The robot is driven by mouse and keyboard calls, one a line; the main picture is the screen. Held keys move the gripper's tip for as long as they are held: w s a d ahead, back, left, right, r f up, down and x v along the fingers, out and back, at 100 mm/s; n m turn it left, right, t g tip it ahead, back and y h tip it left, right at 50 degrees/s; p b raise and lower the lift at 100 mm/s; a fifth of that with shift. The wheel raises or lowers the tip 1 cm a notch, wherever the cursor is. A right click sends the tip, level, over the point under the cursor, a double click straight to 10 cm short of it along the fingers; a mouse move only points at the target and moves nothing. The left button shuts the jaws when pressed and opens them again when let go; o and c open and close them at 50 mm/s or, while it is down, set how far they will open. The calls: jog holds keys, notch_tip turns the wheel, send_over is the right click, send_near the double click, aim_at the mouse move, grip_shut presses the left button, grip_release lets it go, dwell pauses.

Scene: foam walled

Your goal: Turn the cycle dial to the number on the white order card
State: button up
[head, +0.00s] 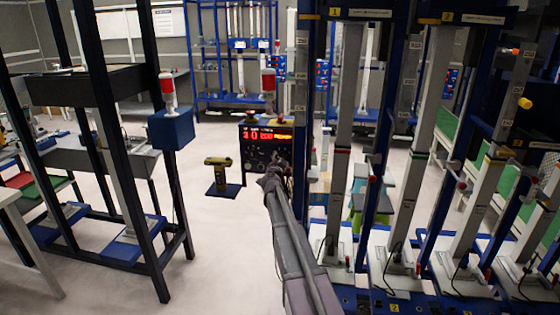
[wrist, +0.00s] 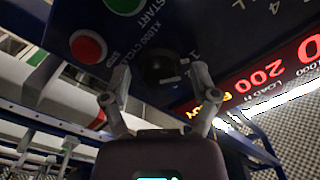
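The control console (head: 265,147), a dark box with a lit red display, stands mid-floor in the head view. In the wrist view its dark panel (wrist: 215,40) fills the top, with a black round dial (wrist: 163,68) below the lettering "x1000 CYCLES". Digits "1" and "4" show near it; the dial's pointer setting is unclear. My gripper (wrist: 157,88) is open, its fingers apart on either side of the dial; contact cannot be told. In the head view my gripper (head: 270,181) is at the console's front, small and dark. I cannot identify the white order card in either view.
A red stop button (wrist: 88,47) and green start button (wrist: 124,4) are left of the dial. The display (wrist: 270,78) reads "200". Tall test frames (head: 340,130) crowd the right. Floor (head: 220,250) is clear centre-left.

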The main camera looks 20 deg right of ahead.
jog(key=shift+s, duration=0.1)
jog(key=v, duration=1.2)
dwell(0.6)
